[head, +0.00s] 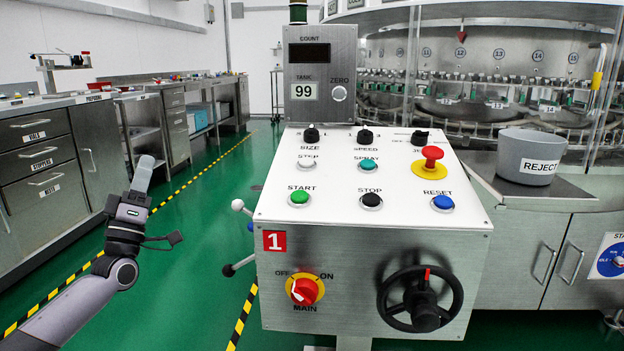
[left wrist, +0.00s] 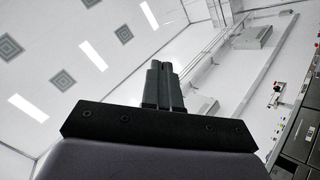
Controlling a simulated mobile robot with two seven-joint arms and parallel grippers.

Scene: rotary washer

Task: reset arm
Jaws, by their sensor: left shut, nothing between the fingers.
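My left gripper (head: 143,174) is raised at the left of the head view, pointing up, with its fingers together and nothing between them. It is left of the control console and apart from it. The left wrist view shows the shut fingers (left wrist: 163,86) against the ceiling and walls. My right gripper is not in view. The console (head: 375,215) has a white sloped top with several buttons, a red emergency knob (head: 431,156), a red main switch (head: 305,291) and a black handwheel (head: 421,299).
A grey REJECT bin (head: 530,157) stands on a steel counter at the right, beside the rotary washer (head: 500,85). Steel drawer cabinets (head: 42,165) line the left. Knobbed levers (head: 238,205) stick out from the console's left side. Green floor (head: 205,240) lies open between.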

